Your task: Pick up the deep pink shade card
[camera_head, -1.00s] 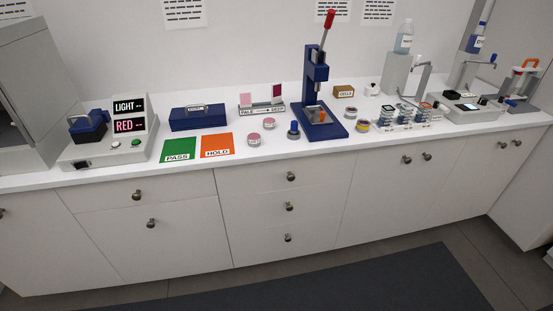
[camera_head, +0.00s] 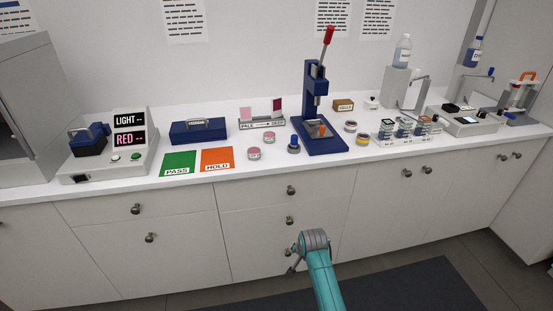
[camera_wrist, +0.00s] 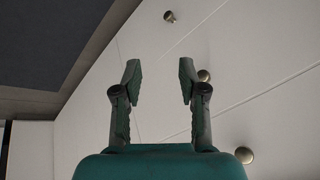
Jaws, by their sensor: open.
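The deep pink shade card (camera_head: 277,105) stands upright at the right end of a small grey holder (camera_head: 262,123) whose front label reads PALE to DEEP. A paler pink card (camera_head: 246,113) stands at the holder's left end. My gripper shows in the wrist view (camera_wrist: 160,80) with its two fingers apart and nothing between them. In the head view my arm is low in front of the cabinet drawers, below the counter and well away from the card. The fingertips are hard to make out there.
A blue press with a red handle (camera_head: 314,110) stands just right of the holder. A blue case (camera_head: 198,131) stands left of it. Pink jars (camera_head: 254,153) and a blue-topped item (camera_head: 293,144) stand in front. Green PASS (camera_head: 178,164) and orange HOLD (camera_head: 217,159) mats lie at front left.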

